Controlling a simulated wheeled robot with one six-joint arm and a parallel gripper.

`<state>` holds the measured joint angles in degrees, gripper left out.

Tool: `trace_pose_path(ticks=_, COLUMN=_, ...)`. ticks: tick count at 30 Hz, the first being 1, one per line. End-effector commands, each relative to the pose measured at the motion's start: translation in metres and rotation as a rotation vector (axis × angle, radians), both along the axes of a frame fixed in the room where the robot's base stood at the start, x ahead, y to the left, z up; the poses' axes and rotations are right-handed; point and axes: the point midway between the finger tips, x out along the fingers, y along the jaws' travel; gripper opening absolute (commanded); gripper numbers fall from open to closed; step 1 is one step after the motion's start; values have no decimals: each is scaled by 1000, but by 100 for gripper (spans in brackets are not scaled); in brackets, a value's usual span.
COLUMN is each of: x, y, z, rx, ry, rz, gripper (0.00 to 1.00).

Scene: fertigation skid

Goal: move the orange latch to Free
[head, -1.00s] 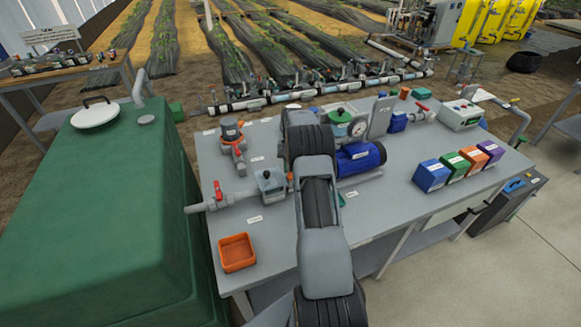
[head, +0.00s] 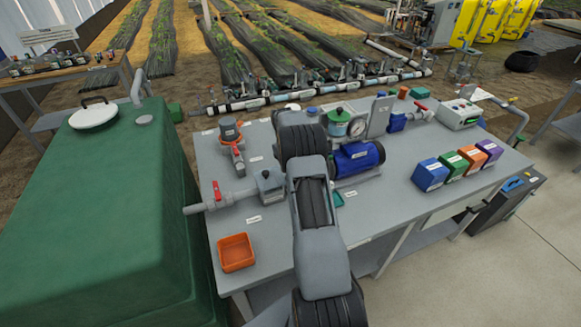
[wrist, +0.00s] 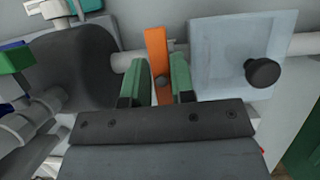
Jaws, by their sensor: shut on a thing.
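The orange latch (wrist: 156,48) stands upright as a flat bar in the wrist view, in front of a grey pipe. Its lower part is between the green-padded fingers of my gripper (wrist: 157,72), which is shut on it. A round dark bolt head shows low on the latch. A pale grey box (wrist: 222,50) with a black knob (wrist: 263,72) is just right of the latch. In the head view this box (head: 267,188) is on the bench, left of my arm. My arm hides the latch and gripper there. No Free marking is readable.
A dark rounded body (wrist: 75,65) is close left of my gripper in the wrist view. On the bench (head: 385,215) are a blue motor (head: 360,157), a red-handled valve (head: 217,190), an orange tray (head: 236,252) and several coloured boxes at the right. A green tank (head: 95,220) stands left.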

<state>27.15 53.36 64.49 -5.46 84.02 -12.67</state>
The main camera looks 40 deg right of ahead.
Motion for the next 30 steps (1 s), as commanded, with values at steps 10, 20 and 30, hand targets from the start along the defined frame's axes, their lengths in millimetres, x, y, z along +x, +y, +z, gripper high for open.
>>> trace_pose_path(ticks=10, x=0, y=0, z=1, rx=-1, ry=-2, rz=2, gripper=0)
trace_pose_path(ticks=20, x=0, y=0, z=0, rx=0, ry=0, rz=1, gripper=45)
trace_pose_path(ticks=30, x=8, y=-2, z=16, rx=-1, ry=-3, rz=1, gripper=45)
